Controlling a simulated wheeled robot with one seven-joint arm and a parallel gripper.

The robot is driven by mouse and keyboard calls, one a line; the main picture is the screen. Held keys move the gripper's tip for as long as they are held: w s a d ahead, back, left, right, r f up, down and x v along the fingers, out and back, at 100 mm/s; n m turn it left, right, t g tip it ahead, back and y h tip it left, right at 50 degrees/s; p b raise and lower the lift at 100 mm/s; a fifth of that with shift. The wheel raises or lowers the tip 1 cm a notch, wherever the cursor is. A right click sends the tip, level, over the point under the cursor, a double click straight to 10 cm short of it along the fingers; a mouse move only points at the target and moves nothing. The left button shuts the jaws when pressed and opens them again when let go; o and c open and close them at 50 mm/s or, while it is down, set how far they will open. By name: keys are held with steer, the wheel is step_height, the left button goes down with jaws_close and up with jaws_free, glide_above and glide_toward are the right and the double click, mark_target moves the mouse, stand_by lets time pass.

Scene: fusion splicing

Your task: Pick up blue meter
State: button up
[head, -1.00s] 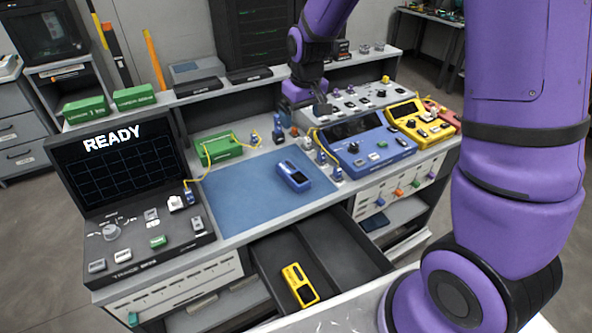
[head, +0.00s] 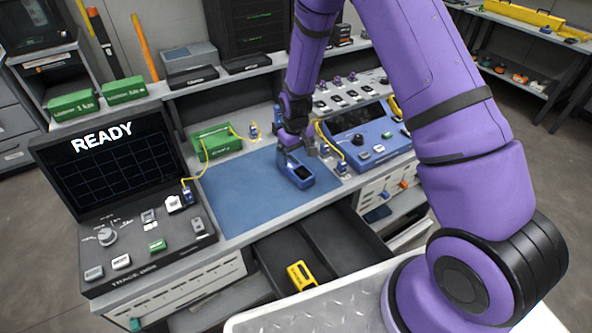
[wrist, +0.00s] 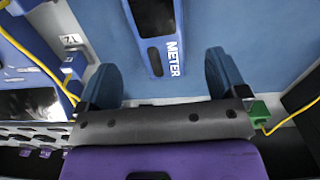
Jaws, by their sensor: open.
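The blue meter (head: 297,173) lies on the blue mat (head: 235,200) on the bench, near the mat's right side. In the wrist view the meter (wrist: 157,40) shows its dark screen and the word METER, between and ahead of the two fingers. My gripper (head: 288,158) is just above and behind the meter in the head view. In the wrist view my gripper (wrist: 165,80) has its fingers wide apart with nothing between the pads but the meter's near end. I cannot tell how high the fingers are above the mat.
A blue instrument (head: 365,140) with yellow leads stands right of the mat. A trace box with a READY screen (head: 110,165) stands left, and a green box (head: 215,140) behind. An open drawer (head: 330,240) below holds a yellow meter (head: 301,276).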

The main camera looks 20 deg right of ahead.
mark_target(296, 166)
steer(key=shift+w+f, duration=0.1)
steer(key=shift+f, duration=3.15)
steer(key=c, duration=1.2)
steer(key=shift+r, duration=0.1)
